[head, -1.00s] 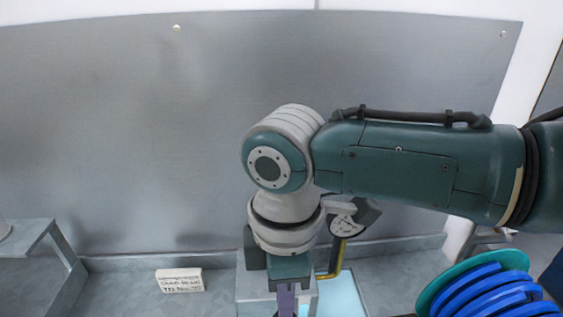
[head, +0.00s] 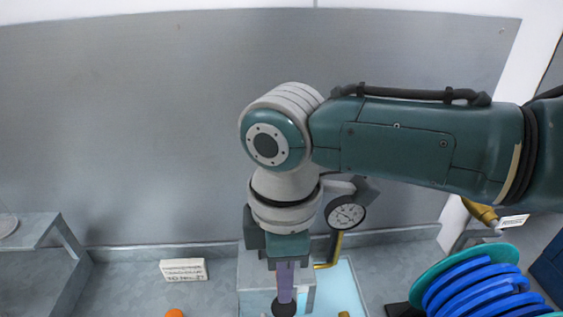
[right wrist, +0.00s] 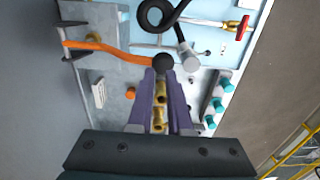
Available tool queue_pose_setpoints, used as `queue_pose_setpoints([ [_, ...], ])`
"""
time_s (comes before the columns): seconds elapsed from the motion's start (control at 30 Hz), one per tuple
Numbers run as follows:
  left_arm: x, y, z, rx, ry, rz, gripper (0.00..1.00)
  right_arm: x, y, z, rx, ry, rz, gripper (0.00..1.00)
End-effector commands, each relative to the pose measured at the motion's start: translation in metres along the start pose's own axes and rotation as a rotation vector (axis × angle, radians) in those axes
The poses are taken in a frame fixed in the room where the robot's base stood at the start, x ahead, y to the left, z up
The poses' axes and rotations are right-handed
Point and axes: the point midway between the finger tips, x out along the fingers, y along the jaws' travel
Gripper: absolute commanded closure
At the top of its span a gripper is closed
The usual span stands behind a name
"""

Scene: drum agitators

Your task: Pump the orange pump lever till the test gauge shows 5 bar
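The orange pump lever (right wrist: 110,50) shows in the right wrist view, running from the upper left to a black ball knob (right wrist: 162,63) at its end. My right gripper (right wrist: 161,74) has its two purple fingers at this knob, one on each side, and they look closed on it. In the head view the gripper (head: 285,295) points down, with the dark knob (head: 284,308) at its tips. An orange piece (head: 174,313) shows at the bottom edge. The round white test gauge (head: 346,214) stands behind the gripper to the right; its reading is too small to tell. My left gripper is out of view.
A white label card (head: 184,270) stands left of the gripper. A grey stand (head: 35,232) is at far left, a blue ribbed coil (head: 480,285) at lower right. In the right wrist view are a black hose (right wrist: 150,12), a red-handled valve (right wrist: 243,25) and teal knobs (right wrist: 218,105).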

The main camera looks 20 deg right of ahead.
Motion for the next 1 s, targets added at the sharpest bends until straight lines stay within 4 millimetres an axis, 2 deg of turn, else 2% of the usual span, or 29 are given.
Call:
queue_pose_setpoints([
  [0.13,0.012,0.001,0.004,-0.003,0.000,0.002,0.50,0.015,-0.001,0.000,0.000,-0.001,-0.001,0.82],
  [0.9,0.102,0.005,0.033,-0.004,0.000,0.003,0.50,0.141,-0.007,0.001,0.002,-0.001,0.007,0.82],
  [1.0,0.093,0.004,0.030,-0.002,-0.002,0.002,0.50,0.130,-0.006,0.001,0.002,0.000,0.009,0.82],
])
